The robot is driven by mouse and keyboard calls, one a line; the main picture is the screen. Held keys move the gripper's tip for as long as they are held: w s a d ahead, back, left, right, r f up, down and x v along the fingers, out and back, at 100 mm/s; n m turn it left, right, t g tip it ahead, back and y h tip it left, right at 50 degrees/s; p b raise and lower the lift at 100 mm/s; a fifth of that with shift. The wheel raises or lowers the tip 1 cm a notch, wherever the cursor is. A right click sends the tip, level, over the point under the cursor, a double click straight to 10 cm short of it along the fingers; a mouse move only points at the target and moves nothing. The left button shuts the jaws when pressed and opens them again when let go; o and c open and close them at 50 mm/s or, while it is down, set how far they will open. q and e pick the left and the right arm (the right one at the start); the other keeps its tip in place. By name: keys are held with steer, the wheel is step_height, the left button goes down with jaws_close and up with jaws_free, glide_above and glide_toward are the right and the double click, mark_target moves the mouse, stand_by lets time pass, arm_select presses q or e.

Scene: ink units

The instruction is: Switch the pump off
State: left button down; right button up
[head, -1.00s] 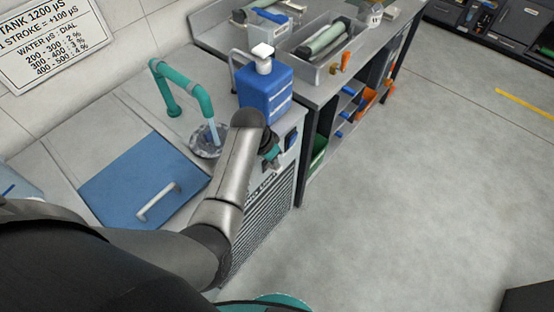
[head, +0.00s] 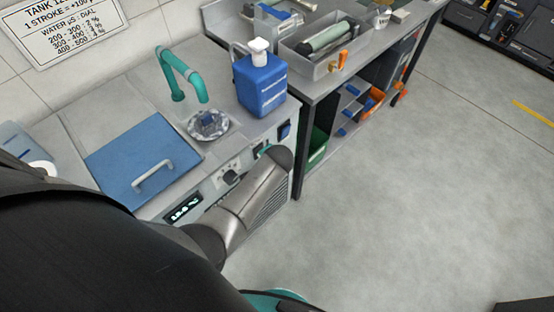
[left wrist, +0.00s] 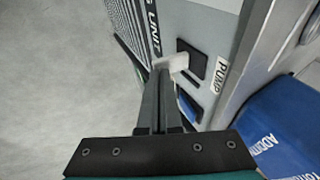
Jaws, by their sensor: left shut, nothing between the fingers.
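A dark switch (head: 284,131) also shows near the right end of the unit's front in the head view. My left gripper (left wrist: 168,66) is shut and empty. In the head view my wrist hides the fingers. The teal spout (head: 201,92) stands over the round drain (head: 209,126), with no stream visible. My right gripper is not in view.
A blue jug (head: 260,86) stands on the unit behind the panel. A blue lid (head: 125,165) with a handle lies to the left. A dial (head: 230,177) and display (head: 184,208) are on the front. A bench with a grey tray (head: 315,67) adjoins; open floor lies right.

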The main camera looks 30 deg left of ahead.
arm_select(q)
steer(key=shift+w+a+r, duration=0.15)
steer(key=shift+a, duration=0.3)
steer(key=shift+w+a+r+p, duration=0.1)
steer(key=shift+a+r+p, duration=0.05)
steer(key=shift+a+p, duration=0.2)
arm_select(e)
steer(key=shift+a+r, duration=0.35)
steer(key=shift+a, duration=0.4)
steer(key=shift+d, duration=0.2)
arm_select(q)
steer(key=shift+r, duration=0.1)
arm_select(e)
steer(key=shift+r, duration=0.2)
